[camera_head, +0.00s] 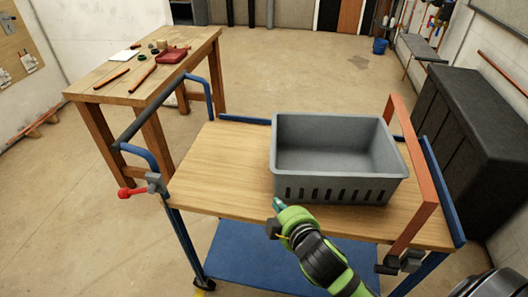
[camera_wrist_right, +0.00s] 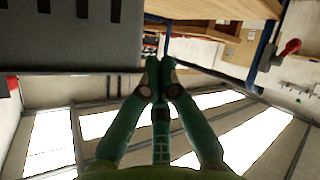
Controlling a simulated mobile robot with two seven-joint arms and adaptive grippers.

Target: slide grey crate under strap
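The grey crate (camera_head: 335,187), an open empty bin with slots low in its front wall, stands upright on the wooden top of a blue cart. The orange strap (camera_head: 425,180) arches across the cart's right end, just right of the crate. My right gripper (camera_head: 277,204) is at the crate's front left, close to its lower front wall; I cannot tell if it touches. In the right wrist view its green fingers (camera_wrist_right: 160,66) are together with nothing between them. The crate's dark wall (camera_wrist_right: 75,32) fills the upper left there. My left gripper is not in view.
The cart's wooden top (camera_head: 222,165) is clear left of the crate. A red-knobbed clamp (camera_head: 132,192) sits at the cart's left edge. A workbench (camera_head: 115,88) with tools stands behind left. A black cabinet (camera_head: 465,130) stands close on the right.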

